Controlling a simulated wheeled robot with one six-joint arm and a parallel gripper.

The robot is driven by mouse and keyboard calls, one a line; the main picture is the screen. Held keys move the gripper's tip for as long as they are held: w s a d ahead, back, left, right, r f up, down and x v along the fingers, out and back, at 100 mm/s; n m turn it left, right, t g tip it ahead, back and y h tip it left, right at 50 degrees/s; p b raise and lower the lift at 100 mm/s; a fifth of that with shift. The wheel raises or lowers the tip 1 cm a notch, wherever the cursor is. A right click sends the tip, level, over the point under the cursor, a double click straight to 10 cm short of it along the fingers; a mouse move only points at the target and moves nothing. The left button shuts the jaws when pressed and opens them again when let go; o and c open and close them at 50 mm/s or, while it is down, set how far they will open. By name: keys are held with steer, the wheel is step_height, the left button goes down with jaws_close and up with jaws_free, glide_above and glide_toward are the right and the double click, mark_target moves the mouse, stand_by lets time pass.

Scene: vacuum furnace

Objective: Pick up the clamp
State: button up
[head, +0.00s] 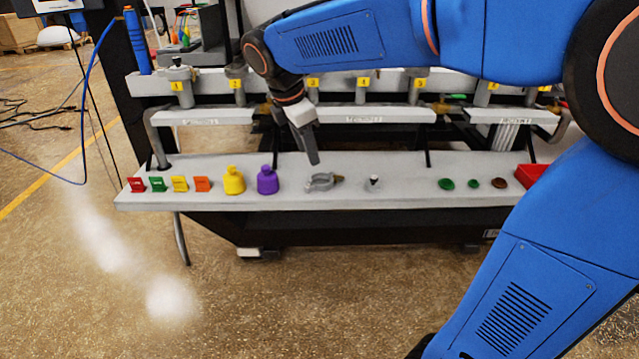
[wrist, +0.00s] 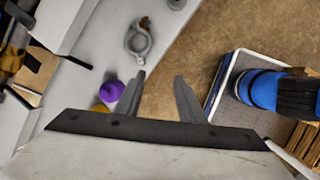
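The clamp (head: 322,181) is a grey metal ring with a brownish end. It lies on the grey shelf (head: 408,192), between the purple bottle and a small grey fitting. In the wrist view the clamp (wrist: 138,41) lies beyond my fingertips, up and to the left. My gripper (head: 314,160) hangs above the shelf, close to the clamp but apart from it. In the wrist view my gripper (wrist: 161,76) has its two fingers apart with nothing between them.
A purple bottle (head: 267,180) and a yellow bottle (head: 234,180) stand left of the clamp. Coloured tags (head: 180,184) line the left end. A small grey fitting (head: 373,184), green discs (head: 446,184) and a red bin (head: 530,174) are to the right. Handle bars (head: 376,115) run behind.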

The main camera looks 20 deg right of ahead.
steer(key=w+a+n, duration=0.3)
steer(key=w, duration=0.1)
glide_toward(309, 186)
step_height(309, 186, down, 3)
steer(key=shift+w+d+r+n+h, duration=0.1)
steer(key=shift+r+n+h, duration=0.1)
steer(key=shift+n+h, duration=0.15)
steer(key=shift+x, duration=2.75)
steer(key=shift+w, duration=0.2)
jaws_close()
